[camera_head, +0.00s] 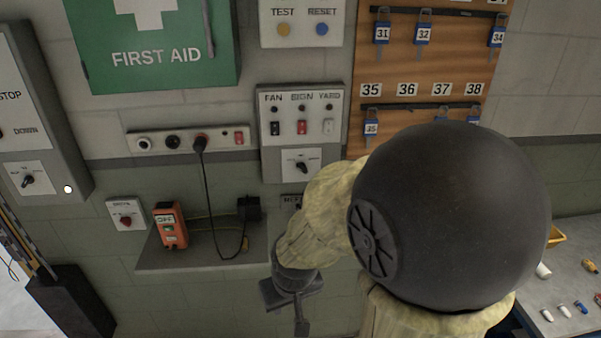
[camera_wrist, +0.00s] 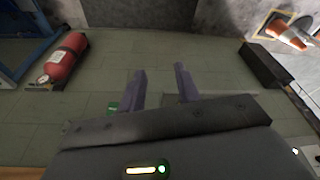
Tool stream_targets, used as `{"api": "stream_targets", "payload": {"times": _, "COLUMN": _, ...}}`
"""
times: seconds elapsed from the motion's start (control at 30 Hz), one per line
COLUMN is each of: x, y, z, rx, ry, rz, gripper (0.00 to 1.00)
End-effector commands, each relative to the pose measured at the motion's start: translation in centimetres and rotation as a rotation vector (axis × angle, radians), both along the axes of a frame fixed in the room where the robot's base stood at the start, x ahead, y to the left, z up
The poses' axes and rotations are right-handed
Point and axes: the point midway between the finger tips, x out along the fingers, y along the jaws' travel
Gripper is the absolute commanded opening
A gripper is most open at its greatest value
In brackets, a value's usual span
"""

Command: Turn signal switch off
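A grey wall panel (camera_head: 302,112) has three switches labelled FAN, what looks like SIGN, and YARD. The FAN switch (camera_head: 275,128) is black, the middle switch (camera_head: 302,127) is red and the YARD switch (camera_head: 327,127) is pale. Their on or off positions are too small to tell. No label reading "signal" is legible. A black rotary knob (camera_head: 302,167) sits below them. My gripper (camera_head: 300,318) is below the panel, apart from it, partly cut by the frame edge. In the wrist view its two fingers (camera_wrist: 162,84) are apart and empty, over the floor.
A shelf (camera_head: 205,258) with an orange device (camera_head: 170,225) and a plugged-in black adapter (camera_head: 249,208) juts from the wall. A key board (camera_head: 425,75) is right of the panel. The wrist view shows a fire extinguisher (camera_wrist: 66,58) and a traffic cone (camera_wrist: 286,33).

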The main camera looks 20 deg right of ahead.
Motion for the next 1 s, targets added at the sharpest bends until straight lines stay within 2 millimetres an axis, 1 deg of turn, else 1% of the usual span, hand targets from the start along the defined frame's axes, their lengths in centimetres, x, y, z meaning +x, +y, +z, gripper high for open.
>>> {"api": "stream_targets", "payload": {"times": 0.07, "x": 0.8, "y": -0.2, "z": -0.3, "rx": -0.004, "ry": -0.029, "rz": 0.009, "gripper": 0.33}}
{"api": "stream_targets", "payload": {"times": 0.17, "x": 2.8, "y": -0.8, "z": -0.8, "rx": -0.02, "ry": -0.104, "rz": 0.038, "gripper": 0.33}}
{"api": "stream_targets", "payload": {"times": 0.37, "x": 8.9, "y": -3.1, "z": -1.3, "rx": -0.112, "ry": -0.357, "rz": 0.131, "gripper": 0.33}}
{"api": "stream_targets", "payload": {"times": 0.4, "x": 10.1, "y": -3.7, "z": -1.3, "rx": -0.14, "ry": -0.412, "rz": 0.15, "gripper": 0.33}}
{"api": "stream_targets", "payload": {"times": 0.5, "x": 12.9, "y": -5.3, "z": -0.9, "rx": -0.223, "ry": -0.546, "rz": 0.193, "gripper": 0.33}}
{"api": "stream_targets", "payload": {"times": 0.6, "x": 15.3, "y": -7.0, "z": -0.3, "rx": -0.323, "ry": -0.671, "rz": 0.233, "gripper": 0.33}}
{"api": "stream_targets", "payload": {"times": 0.7, "x": 17.2, "y": -8.8, "z": 0.5, "rx": -0.438, "ry": -0.789, "rz": 0.265, "gripper": 0.33}}
{"api": "stream_targets", "payload": {"times": 0.8, "x": 18.6, "y": -10.6, "z": 1.5, "rx": -0.568, "ry": -0.896, "rz": 0.291, "gripper": 0.33}}
{"api": "stream_targets", "payload": {"times": 0.9, "x": 19.5, "y": -12.2, "z": 2.6, "rx": -0.703, "ry": -0.989, "rz": 0.31, "gripper": 0.33}}
{"api": "stream_targets", "payload": {"times": 1.0, "x": 19.9, "y": -13.4, "z": 3.6, "rx": -0.813, "ry": -1.053, "rz": 0.319, "gripper": 0.33}}
